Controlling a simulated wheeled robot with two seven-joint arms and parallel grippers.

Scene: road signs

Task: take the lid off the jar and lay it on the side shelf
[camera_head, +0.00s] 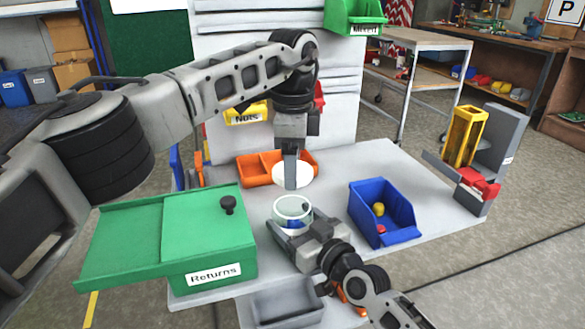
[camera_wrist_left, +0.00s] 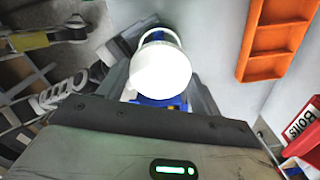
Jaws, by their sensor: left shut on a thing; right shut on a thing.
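The clear jar (camera_head: 292,207) stands upright near the middle of the pale worktable (camera_head: 360,165), with something blue inside. My right gripper (camera_head: 287,230) is shut on the jar from the front. The white round lid (camera_head: 279,174) is above the jar, apart from its rim, gripped by my left gripper (camera_head: 290,182), which points down. In the left wrist view the lid (camera_wrist_left: 161,74) hides most of the jar (camera_wrist_left: 158,35). I cannot tell for sure which surface is the side shelf; a low ledge (camera_head: 245,314) shows at the table's front.
A green "Returns" box (camera_head: 217,275) with a knobbed, overhanging top stands left. A blue bin (camera_head: 388,230) with small items is right of the jar. An orange tray (camera_head: 245,172) lies behind. A grey tray (camera_head: 287,307) is at the front. A yellow holder (camera_head: 463,135) stands far right.

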